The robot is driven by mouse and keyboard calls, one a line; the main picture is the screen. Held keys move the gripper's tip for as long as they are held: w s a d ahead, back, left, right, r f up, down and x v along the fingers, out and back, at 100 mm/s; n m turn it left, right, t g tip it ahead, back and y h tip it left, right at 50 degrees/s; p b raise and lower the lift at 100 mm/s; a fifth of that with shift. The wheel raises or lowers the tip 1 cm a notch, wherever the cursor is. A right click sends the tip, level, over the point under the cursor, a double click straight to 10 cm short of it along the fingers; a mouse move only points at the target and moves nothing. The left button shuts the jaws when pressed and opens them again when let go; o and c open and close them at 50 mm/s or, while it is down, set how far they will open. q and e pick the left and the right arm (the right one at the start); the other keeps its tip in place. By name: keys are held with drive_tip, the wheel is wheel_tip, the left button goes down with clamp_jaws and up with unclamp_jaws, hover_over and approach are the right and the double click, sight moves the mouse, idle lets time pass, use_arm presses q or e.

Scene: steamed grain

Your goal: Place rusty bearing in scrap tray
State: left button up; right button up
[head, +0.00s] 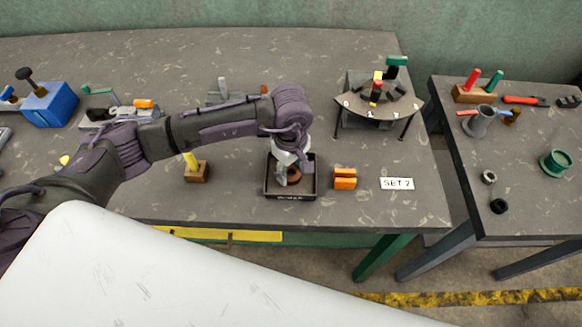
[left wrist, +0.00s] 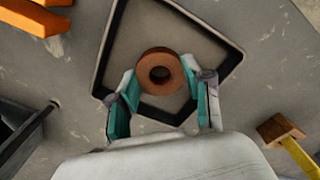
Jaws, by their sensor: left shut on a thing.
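The rusty bearing (left wrist: 147,61), a brown ring with a dark hole, is between the fingertips of my left gripper (left wrist: 160,82) in the left wrist view. The left gripper is shut on it. In the head view, the left gripper (head: 284,176) points down over the black scrap tray (head: 310,191), and the bearing (head: 294,174) shows partly beside the fingers, within the tray's outline. The tray's rim (left wrist: 112,44) surrounds the bearing in the wrist view. I cannot tell whether the bearing touches the tray floor. My right gripper is not in view.
Orange blocks (head: 345,179) and a "SET 2" card (head: 397,184) lie right of the tray. A wooden block with a yellow handle (head: 196,173) stands left. A raised stand (head: 378,106) is behind right. The side table (head: 520,190) holds two rings, tools and a green cup.

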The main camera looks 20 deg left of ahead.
use_arm(q)
drive_tip(key=o, duration=1.3)
drive_tip(key=shift+c, duration=0.2)
drive_tip(key=shift+r, duration=0.3)
wheel_tip(320, 180, up, 12)
drive_tip(key=b, duration=0.1)
drive_tip(key=shift+f+b, duration=0.15)
drive_tip(key=shift+b, duration=0.25)
